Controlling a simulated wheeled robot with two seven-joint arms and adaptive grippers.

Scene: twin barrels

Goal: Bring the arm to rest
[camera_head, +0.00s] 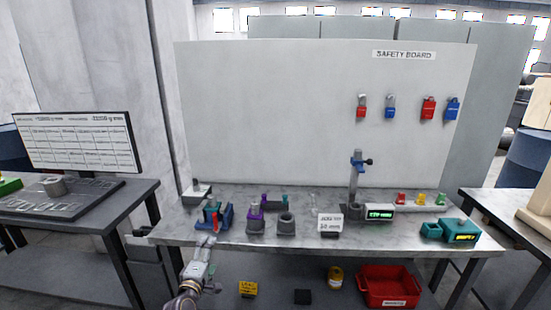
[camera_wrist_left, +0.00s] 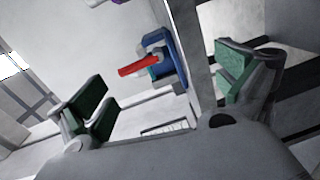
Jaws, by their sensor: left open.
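My left gripper (camera_head: 206,241) is at the front edge of the workbench (camera_head: 300,237), in front of a blue vise-like fixture (camera_head: 226,216) with a red handle (camera_head: 214,222). In the left wrist view my left gripper (camera_wrist_left: 168,92) has its two green-padded fingers wide apart with nothing between them. The blue fixture (camera_wrist_left: 178,60) and its red handle (camera_wrist_left: 138,67) show beyond the fingers, apart from them. My right gripper is in neither view.
The bench holds a purple-topped fixture (camera_head: 256,217), a grey cup-like part (camera_head: 286,224), a blue column stand (camera_head: 356,178) and a teal device (camera_head: 458,231). A red bin (camera_head: 388,287) and a yellow block (camera_head: 248,289) are below. Padlocks hang on the safety board (camera_head: 300,100).

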